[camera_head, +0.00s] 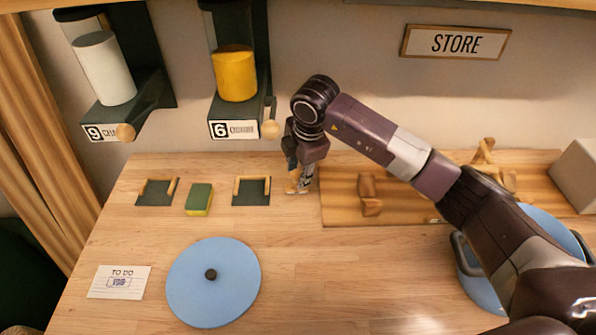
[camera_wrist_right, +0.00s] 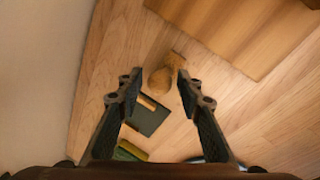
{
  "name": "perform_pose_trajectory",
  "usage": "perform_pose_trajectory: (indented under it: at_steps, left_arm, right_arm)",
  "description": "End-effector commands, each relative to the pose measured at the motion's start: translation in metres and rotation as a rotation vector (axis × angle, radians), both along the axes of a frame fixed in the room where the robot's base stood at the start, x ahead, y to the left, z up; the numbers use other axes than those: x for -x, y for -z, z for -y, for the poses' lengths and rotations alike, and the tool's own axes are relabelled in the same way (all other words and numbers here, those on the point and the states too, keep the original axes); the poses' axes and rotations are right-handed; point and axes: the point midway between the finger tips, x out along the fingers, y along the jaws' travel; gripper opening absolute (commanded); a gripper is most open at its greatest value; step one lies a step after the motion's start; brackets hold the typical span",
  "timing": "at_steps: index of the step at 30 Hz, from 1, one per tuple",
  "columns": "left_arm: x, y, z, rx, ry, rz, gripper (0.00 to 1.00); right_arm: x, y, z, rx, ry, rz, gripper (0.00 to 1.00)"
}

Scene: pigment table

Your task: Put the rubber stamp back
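The rubber stamp seems to be the small wooden piece (camera_wrist_right: 160,82) with a rounded knob in the right wrist view, on or just above the table. In the head view only a bit of light wood (camera_head: 293,186) shows at my fingers. My right gripper (camera_head: 298,184) points down just left of the wooden board. In the wrist view its fingers (camera_wrist_right: 158,82) are apart, with the wooden piece between or just beyond the tips and a gap at its left. The stamp's underside is hidden. My left gripper is out of view.
Two dark pads with wooden corners (camera_head: 155,198) (camera_head: 252,198) flank a green-yellow sponge (camera_head: 199,199). A wooden board (camera_head: 335,205) lies right of my gripper. A blue lid (camera_head: 213,290), a TO DO card (camera_head: 105,290) and a blue pot (camera_head: 482,293) are nearer. The front middle is clear.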

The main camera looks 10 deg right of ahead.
Motion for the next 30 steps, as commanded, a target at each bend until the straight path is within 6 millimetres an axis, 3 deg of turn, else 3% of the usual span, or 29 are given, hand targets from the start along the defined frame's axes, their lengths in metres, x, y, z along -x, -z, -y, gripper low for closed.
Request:
perform_pose_trajectory:
  at_steps: [13,24,30]
  left_arm:
    - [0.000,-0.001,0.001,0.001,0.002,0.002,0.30]
    - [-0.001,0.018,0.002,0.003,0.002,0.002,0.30]
    - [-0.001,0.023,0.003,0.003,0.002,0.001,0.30]
  right_arm:
    - [0.001,-0.010,0.000,-0.001,0.000,0.002,0.38]
    - [0.020,-0.084,0.006,0.000,0.000,0.005,0.38]
    - [0.028,-0.112,0.007,-0.001,0.000,0.002,0.38]
